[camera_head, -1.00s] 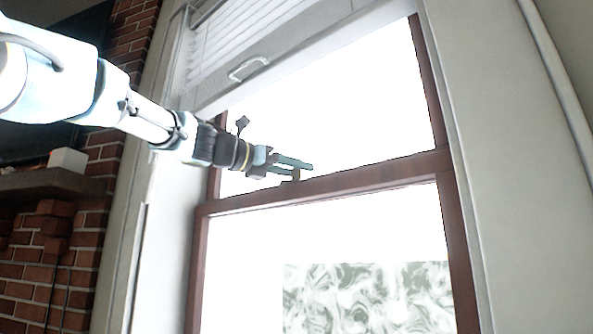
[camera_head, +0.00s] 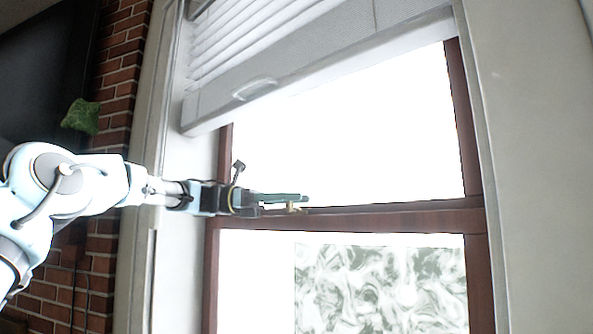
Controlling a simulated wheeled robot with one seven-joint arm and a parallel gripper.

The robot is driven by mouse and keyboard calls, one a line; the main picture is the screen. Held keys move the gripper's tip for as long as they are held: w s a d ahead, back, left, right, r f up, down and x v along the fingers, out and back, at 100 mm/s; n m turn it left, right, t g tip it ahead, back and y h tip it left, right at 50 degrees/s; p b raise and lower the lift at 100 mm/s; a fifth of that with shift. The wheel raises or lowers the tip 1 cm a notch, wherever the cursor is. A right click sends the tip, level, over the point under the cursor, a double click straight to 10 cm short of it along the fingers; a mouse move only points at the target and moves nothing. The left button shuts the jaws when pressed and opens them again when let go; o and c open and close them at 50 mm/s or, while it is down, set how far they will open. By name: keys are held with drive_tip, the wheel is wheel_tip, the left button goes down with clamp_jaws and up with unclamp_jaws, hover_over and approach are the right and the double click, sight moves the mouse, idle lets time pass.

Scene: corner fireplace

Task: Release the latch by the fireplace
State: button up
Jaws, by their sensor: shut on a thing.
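The latch (camera_head: 291,208) is a small brass-coloured piece on the middle rail of a brown-framed window. My gripper (camera_head: 300,199) reaches in from the left at the height of that rail. Its greenish fingers are shut on the latch, which shows just below the fingertips. The fingers hide part of the latch, so its exact turn is hard to tell. The window's middle rail (camera_head: 400,217) runs across beneath the gripper.
A white blind (camera_head: 330,52) with a handle (camera_head: 254,89) hangs over the upper pane. A brick wall (camera_head: 120,75) and a green leafy thing (camera_head: 81,117) are at left. A pale wall (camera_head: 535,170) borders the window at right. A patterned panel (camera_head: 380,285) shows through the lower pane.

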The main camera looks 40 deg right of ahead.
drive_tip(key=shift+w+a+m+g+y+p, duration=0.15)
drive_tip(key=shift+m+g+y+p, duration=0.25)
drive_tip(key=shift+m+y, duration=0.45)
drive_tip(key=shift+w+m+g+y+p, duration=0.3)
drive_tip(key=shift+m+g+y, duration=0.2)
drive_tip(key=shift+y, duration=0.65)
drive_tip(key=shift+w+a+m+g+y+p, duration=0.15)
drive_tip(key=shift+m+g+y+p, duration=0.25)
drive_tip(key=shift+m+y, duration=0.5)
drive_tip(key=shift+w+y, duration=0.1)
drive_tip(key=shift+y, duration=0.5)
drive_tip(key=shift+r, duration=0.1)
drive_tip(key=o, duration=1.4)
drive_tip(key=shift+h, duration=0.5)
